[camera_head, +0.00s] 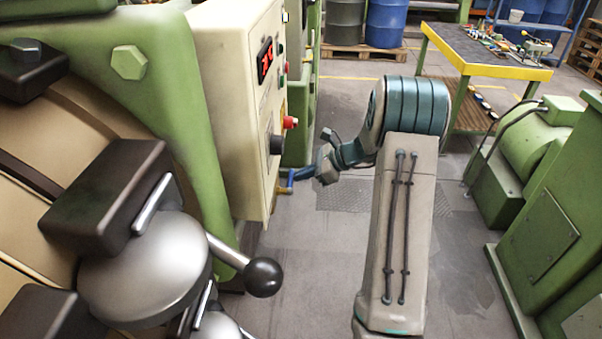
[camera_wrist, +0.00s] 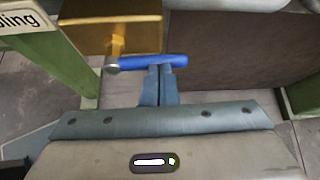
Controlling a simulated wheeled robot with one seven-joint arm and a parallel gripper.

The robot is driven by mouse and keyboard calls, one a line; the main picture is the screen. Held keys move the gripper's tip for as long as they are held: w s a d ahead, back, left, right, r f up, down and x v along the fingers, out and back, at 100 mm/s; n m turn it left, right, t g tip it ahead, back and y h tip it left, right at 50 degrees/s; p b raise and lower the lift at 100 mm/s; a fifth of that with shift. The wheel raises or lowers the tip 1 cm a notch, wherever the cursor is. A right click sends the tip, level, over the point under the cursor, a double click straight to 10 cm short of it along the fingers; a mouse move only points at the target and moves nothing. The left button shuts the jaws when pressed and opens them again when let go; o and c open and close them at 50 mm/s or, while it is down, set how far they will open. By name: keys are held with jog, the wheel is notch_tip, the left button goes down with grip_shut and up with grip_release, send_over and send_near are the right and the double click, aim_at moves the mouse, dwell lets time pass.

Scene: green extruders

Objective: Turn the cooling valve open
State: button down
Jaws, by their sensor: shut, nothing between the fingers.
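The cooling valve shows in the wrist view as a blue lever handle (camera_wrist: 152,62) on a yellow stem, below a yellow-brass block (camera_wrist: 95,28). The lever lies nearly level across the picture. My gripper (camera_wrist: 160,70) is shut with its blue fingers together, and its tips meet the lever's near side in the picture. I cannot tell whether they touch it. In the head view my gripper (camera_head: 314,174) is small, beside the blue lever (camera_head: 299,174) and its yellow stem (camera_head: 285,188) at the control cabinet's lower edge.
The cream control cabinet (camera_head: 228,110) stands left of my arm, with a red display and knobs. A large green machine (camera_head: 165,60) fills the left side. Green machinery (camera_head: 545,225) stands at the right. A yellow-edged table (camera_head: 485,55) and blue barrels (camera_head: 386,22) are farther back. Grey floor (camera_head: 330,270) lies clear between.

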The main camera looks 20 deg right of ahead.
jog(key=shift+s+a, duration=0.1)
jog(key=shift+a, duration=0.15)
jog(key=v, duration=1.4)
jog(key=s+a+r+n+g+h, duration=0.45)
jog(key=s+a+n, duration=0.55)
jog(key=s+a, duration=0.3)
jog(key=s+a+n+t+h, duration=0.1)
jog(key=s+a+n+h, duration=0.1)
jog(key=s+n, duration=0.3)
jog(key=s+a+n+t+h, duration=0.1)
jog(key=s+a+n+h, duration=0.1)
jog(key=s+n, duration=0.4)
jog(key=shift+s+a+n+h+p, duration=0.35)
jog(key=shift+s+h, duration=0.5)
jog(key=shift+s, duration=0.3)
